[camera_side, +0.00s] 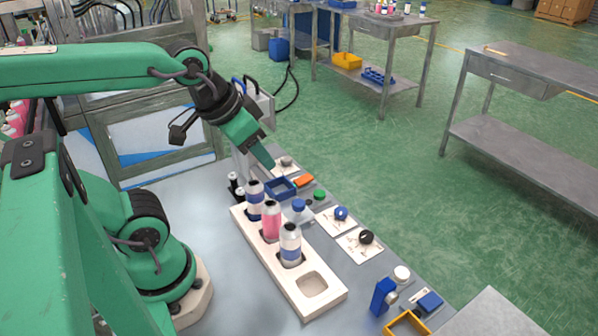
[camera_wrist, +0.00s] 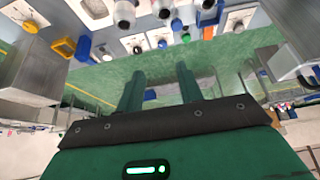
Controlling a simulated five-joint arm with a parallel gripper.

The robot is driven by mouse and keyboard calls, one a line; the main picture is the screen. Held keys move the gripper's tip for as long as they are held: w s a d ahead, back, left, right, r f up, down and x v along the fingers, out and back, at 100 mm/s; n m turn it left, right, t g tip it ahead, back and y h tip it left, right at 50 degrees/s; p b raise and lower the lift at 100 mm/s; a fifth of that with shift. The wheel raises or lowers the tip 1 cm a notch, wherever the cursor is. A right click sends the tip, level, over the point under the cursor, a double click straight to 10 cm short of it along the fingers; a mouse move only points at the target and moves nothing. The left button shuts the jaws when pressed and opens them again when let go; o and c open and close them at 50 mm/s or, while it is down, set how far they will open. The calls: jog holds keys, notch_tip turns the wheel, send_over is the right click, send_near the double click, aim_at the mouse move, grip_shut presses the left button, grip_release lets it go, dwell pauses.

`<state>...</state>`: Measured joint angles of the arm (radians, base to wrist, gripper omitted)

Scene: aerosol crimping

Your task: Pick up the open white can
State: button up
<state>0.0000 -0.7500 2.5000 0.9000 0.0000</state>
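The white can (camera_side: 290,243) with a blue band stands upright in a pale rack (camera_side: 326,300), beside the rack's empty square recess. Its top is too small to tell whether it is open. A pink can (camera_side: 271,222) and another white-and-blue can (camera_side: 254,198) stand in the same rack. A can, likely the same white one (camera_wrist: 124,12), shows at the top edge of the wrist view. My gripper (camera_side: 264,156) is above the far end of the bench, away from the white can. In the wrist view its two green fingers (camera_wrist: 160,88) are apart with nothing between them.
A blue open tray (camera_side: 281,188), a blue-capped bottle (camera_side: 299,210) and white cards with caps (camera_side: 360,243) lie right of the rack. A blue upright block (camera_side: 383,296) and yellow tray (camera_side: 407,326) are at the near end.

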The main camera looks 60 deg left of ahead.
jog(key=shift+o, duration=0.2)
jog(key=o, duration=0.6)
jog(key=n+g, duration=0.2)
jog(key=g, duration=0.3)
send_over(291, 230)
jog(key=f, duration=1)
jog(key=shift+a, duration=0.35)
jog(key=shift+d+f+g, duration=0.3)
jog(key=shift+d+f, duration=0.05)
jog(key=shift+f, duration=0.35)
jog(key=shift+f, duration=1.35)
